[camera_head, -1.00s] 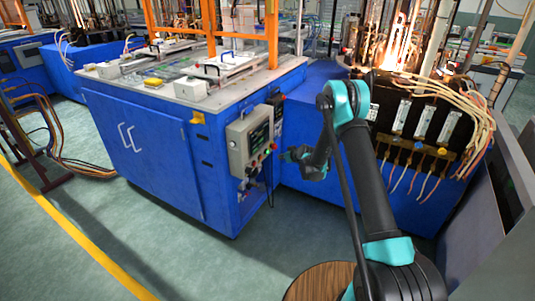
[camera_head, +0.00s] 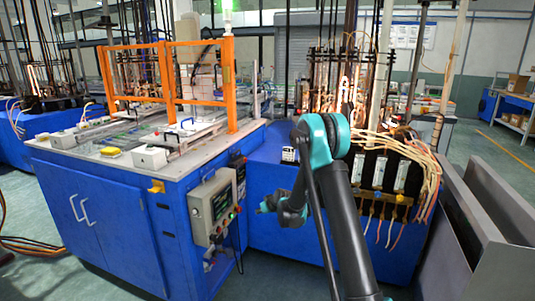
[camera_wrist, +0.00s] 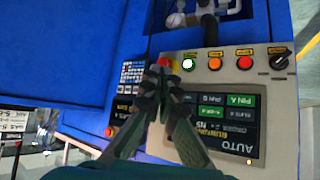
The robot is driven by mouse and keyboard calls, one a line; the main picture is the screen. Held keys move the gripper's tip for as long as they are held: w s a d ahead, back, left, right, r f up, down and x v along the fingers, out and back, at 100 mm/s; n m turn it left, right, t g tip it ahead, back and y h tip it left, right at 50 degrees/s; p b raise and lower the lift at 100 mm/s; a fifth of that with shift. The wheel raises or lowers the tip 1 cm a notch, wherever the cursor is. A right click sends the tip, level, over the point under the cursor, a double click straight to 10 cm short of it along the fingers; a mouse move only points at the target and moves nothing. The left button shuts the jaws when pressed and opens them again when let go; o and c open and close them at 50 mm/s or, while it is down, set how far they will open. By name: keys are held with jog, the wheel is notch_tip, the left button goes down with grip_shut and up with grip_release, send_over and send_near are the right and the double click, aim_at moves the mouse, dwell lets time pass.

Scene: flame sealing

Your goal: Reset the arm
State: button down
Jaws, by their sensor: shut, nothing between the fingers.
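My gripper shows in the wrist view (camera_wrist: 165,72) with its two dark fingers together at the tips and nothing between them. Its tips appear in front of the control panel (camera_wrist: 262,110), which has a row of coloured buttons and a dark screen. In the head view my arm reaches up and bends left, and my gripper (camera_head: 265,207) is small there, to the right of the grey control panel (camera_head: 212,207) on the blue machine (camera_head: 115,215). The wrist view cannot settle whether the tips touch the panel.
An orange frame (camera_head: 231,85) stands on the machine's top. Glowing flames and hoses (camera_head: 425,165) are at the right, behind my arm. A grey metal bin (camera_head: 485,215) stands at the far right. Shelves (camera_head: 517,100) stand at the back right.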

jog(key=s+d+r+m+g+h, duration=0.1)
jog(key=s+d+r+m, duration=0.1)
jog(key=s+d+r, duration=0.65)
jog(key=s+d+r+m+g+h, duration=0.1)
jog(key=s+d+r+h, duration=0.15)
jog(key=s+d, duration=0.65)
jog(key=s+d+f+m+h, duration=0.1)
jog(key=s+d+m, duration=0.1)
jog(key=s, duration=1.2)
jog(key=s+d+m+g+h, duration=0.1)
jog(key=s+d, duration=0.4)
jog(key=s, duration=0.9)
jog(key=shift+f+m+g, duration=0.3)
jog(key=shift+f+m, duration=0.05)
jog(key=shift+m, duration=0.05)
